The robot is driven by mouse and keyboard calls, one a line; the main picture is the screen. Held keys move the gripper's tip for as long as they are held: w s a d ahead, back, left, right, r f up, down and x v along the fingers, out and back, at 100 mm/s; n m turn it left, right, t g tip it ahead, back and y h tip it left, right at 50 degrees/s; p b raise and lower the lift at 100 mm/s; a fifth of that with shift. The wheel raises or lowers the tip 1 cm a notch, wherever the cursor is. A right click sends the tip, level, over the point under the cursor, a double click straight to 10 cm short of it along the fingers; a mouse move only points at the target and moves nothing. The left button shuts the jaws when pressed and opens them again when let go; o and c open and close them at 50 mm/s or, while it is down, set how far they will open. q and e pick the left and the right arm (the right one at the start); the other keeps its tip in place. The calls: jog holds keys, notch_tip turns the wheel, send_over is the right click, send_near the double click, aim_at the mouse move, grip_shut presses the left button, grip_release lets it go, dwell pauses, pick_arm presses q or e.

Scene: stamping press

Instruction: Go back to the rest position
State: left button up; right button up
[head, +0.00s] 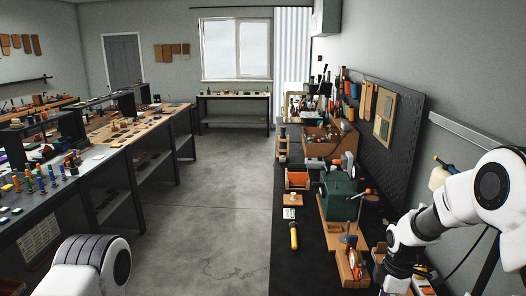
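My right arm (452,205) comes in from the right edge and bends down over the near right end of the dark workbench (309,262). Its lower end runs to the bottom edge, and its gripper fingers do not show. Only a white and black link of my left arm (85,268) shows at the bottom left, and my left gripper is out of view. A green metal device (340,203) stands on the right bench. I see nothing held.
An orange bin (297,180), a yellow-handled tool (293,237) and a wooden block (350,268) are on the right bench. A dark pegboard (408,125) stands behind. Long cluttered tables (110,175) line the left. The concrete floor (220,215) between is clear.

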jog(key=s+a+f+m+b, duration=0.2)
jog(key=s+f+m+b, duration=0.2)
jog(key=s+f, duration=0.65)
jog(key=s+a+f+m+b, duration=0.25)
jog(key=s+f+m, duration=0.4)
jog(key=f, duration=0.75)
jog(key=s+f+m+b, duration=0.2)
jog(key=s, duration=0.6)
jog(key=s+f+m+b, duration=0.1)
jog(key=s+f+m, duration=0.2)
jog(key=s, duration=0.5)
jog(key=shift+a+b, duration=0.35)
